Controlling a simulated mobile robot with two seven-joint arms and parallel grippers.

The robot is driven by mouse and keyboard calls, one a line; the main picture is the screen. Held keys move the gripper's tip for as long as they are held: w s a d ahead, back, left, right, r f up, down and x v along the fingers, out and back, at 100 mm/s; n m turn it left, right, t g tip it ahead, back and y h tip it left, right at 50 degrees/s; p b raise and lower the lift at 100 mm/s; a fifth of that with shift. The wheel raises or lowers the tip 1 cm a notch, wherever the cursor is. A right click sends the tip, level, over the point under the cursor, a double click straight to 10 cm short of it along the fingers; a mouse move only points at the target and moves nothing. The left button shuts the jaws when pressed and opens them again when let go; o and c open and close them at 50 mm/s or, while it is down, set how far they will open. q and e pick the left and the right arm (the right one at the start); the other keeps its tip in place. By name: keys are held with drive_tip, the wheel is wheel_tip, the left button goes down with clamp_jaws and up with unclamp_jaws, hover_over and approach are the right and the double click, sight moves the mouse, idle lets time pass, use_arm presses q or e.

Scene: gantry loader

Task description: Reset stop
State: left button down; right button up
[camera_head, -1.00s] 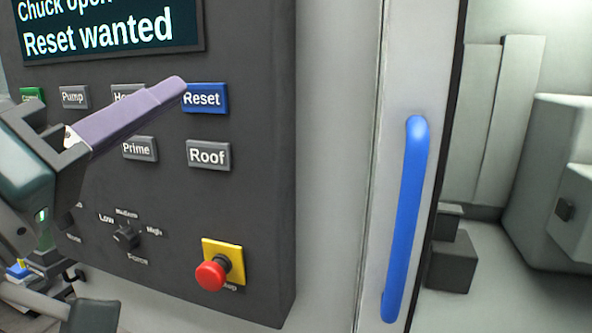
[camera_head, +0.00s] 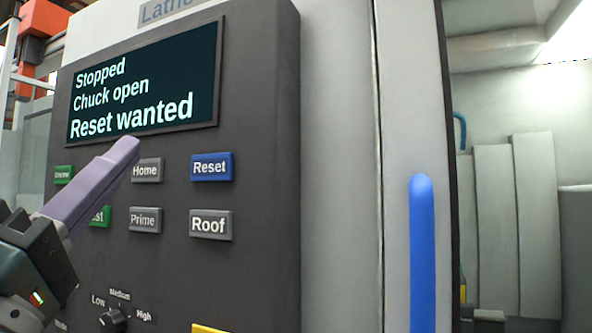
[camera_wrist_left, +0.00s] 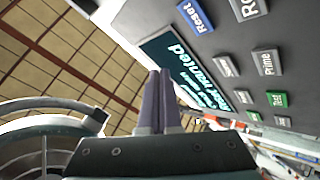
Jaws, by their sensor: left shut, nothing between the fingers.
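The blue Reset button (camera_head: 211,167) is on the dark control panel, right of the grey Home button. It also shows in the wrist view (camera_wrist_left: 195,14). The screen (camera_head: 146,85) above reads "Stopped", "Chuck open" and "Reset wanted". My left gripper (camera_head: 128,148) is shut and empty. Its purple fingers point up and right and overlap the panel below the screen, left of the Reset button in the picture. In the wrist view the closed fingers (camera_wrist_left: 160,76) stand apart from the Reset button. My right gripper is in neither view.
Grey Prime (camera_head: 144,219) and Roof (camera_head: 210,225) buttons lie below, with a dial (camera_head: 112,320) lower down. Only the top edge of a yellow plate (camera_head: 208,328) shows at the bottom. A blue door handle (camera_head: 422,250) stands to the right.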

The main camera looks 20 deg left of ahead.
use_arm(q)
drive_tip(key=b, duration=0.2)
approach(210, 155)
drive_tip(key=shift+s+r+x, duration=0.15)
drive_tip(key=shift+x, duration=0.7)
drive_tip(key=shift+s+r+x, duration=0.15)
drive_tip(key=shift+x, duration=0.7)
drive_tip(key=shift+s+r+x, duration=0.1)
drive_tip(key=shift+s+x, duration=0.05)
drive_tip(key=shift+x, duration=0.7)
drive_tip(key=shift+w+a, duration=0.1)
drive_tip(key=shift+w, duration=0.1)
drive_tip(key=shift+w, duration=0.25)
drive_tip(key=shift+w, duration=0.35)
idle(0.5)
drive_tip(key=shift+s, duration=0.8)
drive_tip(key=shift+p, duration=0.3)
drive_tip(key=shift+s+a+p, duration=0.2)
drive_tip(key=shift+s+p, duration=0.5)
drive_tip(key=shift+s, duration=1.8)
